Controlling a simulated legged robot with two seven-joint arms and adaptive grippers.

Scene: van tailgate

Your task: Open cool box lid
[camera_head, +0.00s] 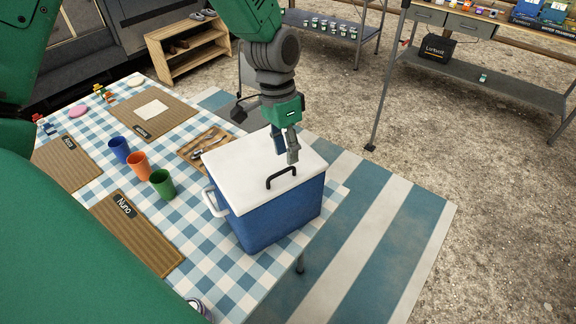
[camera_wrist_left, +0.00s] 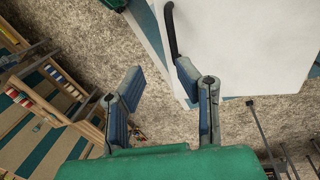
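The cool box (camera_head: 275,219) has a blue body and stands on the checked table. Its white lid (camera_head: 243,163) is shut, with a black bar handle (camera_head: 282,177) near one edge. The lid (camera_wrist_left: 245,45) and handle (camera_wrist_left: 171,30) also show in the left wrist view. My left gripper (camera_head: 286,153) hangs above the lid, fingers pointing down, just behind the handle in the head view. In the left wrist view the gripper (camera_wrist_left: 160,74) has its fingers apart with nothing between them; one fingertip appears close to the handle's end, contact unclear. My right gripper is not in view.
Blue, orange and green cups (camera_head: 162,184) stand left of the box. A cutlery tray (camera_head: 205,148) lies behind it, and placemats (camera_head: 135,232) lie further left. A white side handle (camera_head: 214,203) sticks out from the box. Open ground lies right of the table.

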